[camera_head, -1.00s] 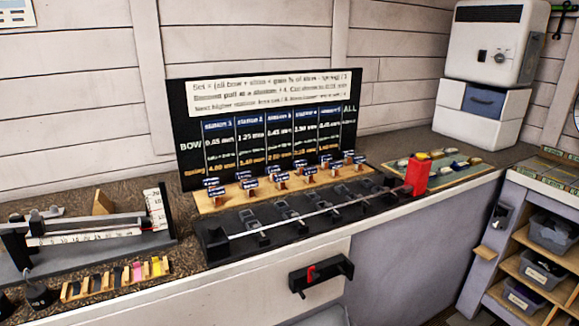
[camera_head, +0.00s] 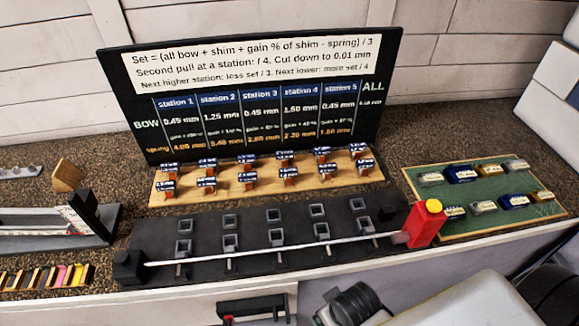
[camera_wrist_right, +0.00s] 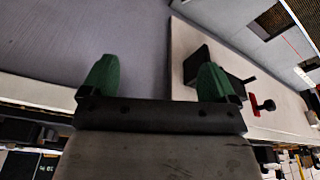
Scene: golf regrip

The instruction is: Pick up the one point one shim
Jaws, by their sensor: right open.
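Several small shims with blue and white labels stand on a wooden rack (camera_head: 270,196) in the head view, below the black board. One labelled shim (camera_head: 248,181) stands near the rack's middle. The labels are too small to tell which one reads 1.1. My right gripper (camera_wrist_right: 157,76) shows in the right wrist view with two green fingertips wide apart and nothing between them. It is low in front of the bench, apart from the rack. My left gripper is out of view.
A black fixture (camera_head: 255,229) with square sockets and a long shaft (camera_head: 290,247) lies in front of the rack. A red block (camera_head: 425,224) stands at its right end. A green mat (camera_head: 484,184) with labelled pieces lies further right. A board (camera_head: 255,95) stands behind.

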